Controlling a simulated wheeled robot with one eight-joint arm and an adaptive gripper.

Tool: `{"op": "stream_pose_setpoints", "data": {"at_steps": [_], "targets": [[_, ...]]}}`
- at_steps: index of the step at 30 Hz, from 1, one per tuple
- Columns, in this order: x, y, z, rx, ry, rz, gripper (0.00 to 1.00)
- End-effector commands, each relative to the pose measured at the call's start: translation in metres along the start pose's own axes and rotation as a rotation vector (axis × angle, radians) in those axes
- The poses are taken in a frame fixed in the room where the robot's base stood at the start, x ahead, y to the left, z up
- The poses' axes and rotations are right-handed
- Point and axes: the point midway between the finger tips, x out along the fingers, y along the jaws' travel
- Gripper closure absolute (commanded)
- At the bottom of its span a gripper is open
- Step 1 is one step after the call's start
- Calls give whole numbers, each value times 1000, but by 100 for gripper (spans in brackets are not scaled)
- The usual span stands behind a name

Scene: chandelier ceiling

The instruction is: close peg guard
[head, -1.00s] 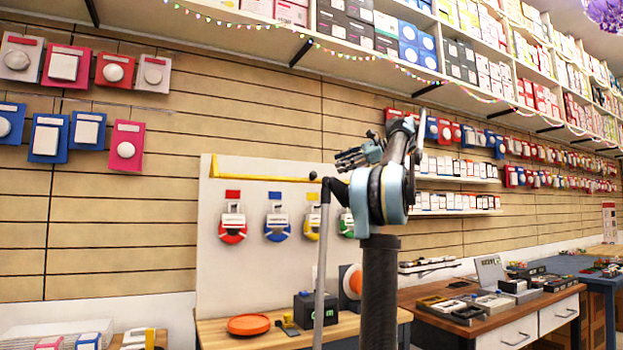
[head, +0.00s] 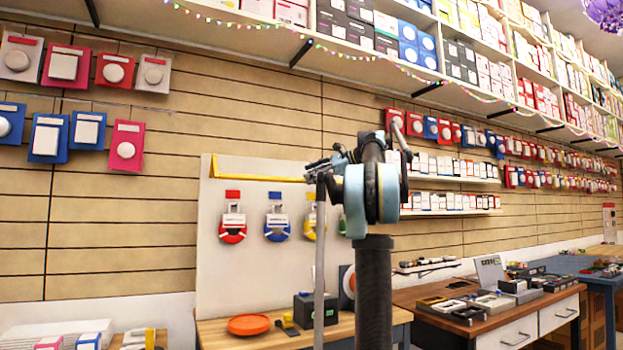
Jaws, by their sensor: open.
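A long yellow bar (head: 260,178), which looks like the peg guard, runs across the upper part of a pale upright board (head: 208,260), above a row of hanging padlocks. Its left end bends upward. A red padlock (head: 232,225) and a blue padlock (head: 277,222) hang in clear view below it. A yellow padlock (head: 310,222) is partly hidden by my arm. My gripper (head: 314,171) is open and appears close to the bar's right end. It is small and seen edge-on, so I cannot tell whether it touches the bar.
A wooden bench below the board holds an orange dish (head: 249,325) and a dark box (head: 312,310). A desk (head: 520,322) with trays stands at the right. My arm hides the board's right part. Slatted wall (head: 120,220) with hanging packages fills the left.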

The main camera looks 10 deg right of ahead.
Motion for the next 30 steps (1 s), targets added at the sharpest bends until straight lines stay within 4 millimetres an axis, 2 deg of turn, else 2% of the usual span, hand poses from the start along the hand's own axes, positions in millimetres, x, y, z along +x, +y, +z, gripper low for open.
{"op": "stream_pose_setpoints", "data": {"at_steps": [5, 11, 12, 22, 30], "targets": [[0, 0, 0, 0, 0, 0, 55], [0, 0, 0, 0, 0, -1, 98], [0, -1, 0, 0, 0, -2, 100], [3, 0, -4, -12, -5, -14, 100], [8, 10, -22, -81, -43, -83, 100]]}}
